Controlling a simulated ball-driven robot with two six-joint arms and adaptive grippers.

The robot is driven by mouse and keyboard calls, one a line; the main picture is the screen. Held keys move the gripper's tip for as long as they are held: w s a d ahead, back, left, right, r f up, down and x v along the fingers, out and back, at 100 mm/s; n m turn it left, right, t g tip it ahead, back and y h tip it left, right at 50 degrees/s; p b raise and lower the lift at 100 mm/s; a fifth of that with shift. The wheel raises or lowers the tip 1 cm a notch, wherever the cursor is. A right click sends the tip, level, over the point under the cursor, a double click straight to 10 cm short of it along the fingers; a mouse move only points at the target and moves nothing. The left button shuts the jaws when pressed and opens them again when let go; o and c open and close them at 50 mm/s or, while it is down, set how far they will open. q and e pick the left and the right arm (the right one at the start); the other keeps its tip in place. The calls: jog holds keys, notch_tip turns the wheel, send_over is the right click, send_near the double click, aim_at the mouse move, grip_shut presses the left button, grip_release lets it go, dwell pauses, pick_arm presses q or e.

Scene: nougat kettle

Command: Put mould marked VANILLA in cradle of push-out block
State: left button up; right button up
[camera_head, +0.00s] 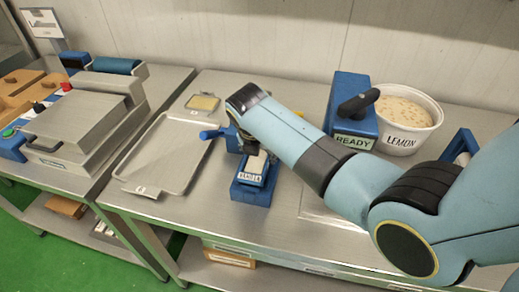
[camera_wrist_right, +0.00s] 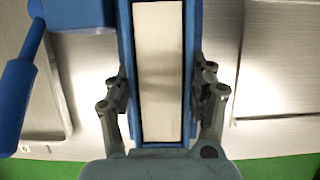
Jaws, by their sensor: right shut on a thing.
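The mould marked VANILLA (camera_head: 251,176) is a narrow blue frame with a pale slab inside, its label facing the front. It is at the blue push-out block (camera_head: 250,194) in the middle of the steel table. I cannot tell whether it rests fully in the cradle or is just above it. In the right wrist view the mould (camera_wrist_right: 160,70) runs lengthwise between the fingers of my right gripper (camera_wrist_right: 160,92), which is shut on its two long sides. In the head view my wrist hides most of that gripper. My left gripper is not in view.
The block's blue lever (camera_head: 212,134) sticks out left, beside a flat metal tray (camera_head: 167,160). A small tray with a yellow slab (camera_head: 203,103) lies behind. A blue READY block (camera_head: 352,115) and a white LEMON tub (camera_head: 406,125) stand at right. A hinged press (camera_head: 82,125) is far left.

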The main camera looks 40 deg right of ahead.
jog(key=shift+f, duration=0.35)
dwell(0.5)
jog(key=o, duration=1.8)
jog(key=shift+o, duration=0.2)
jog(key=shift+r, duration=0.1)
jog(key=shift+r, duration=3.9)
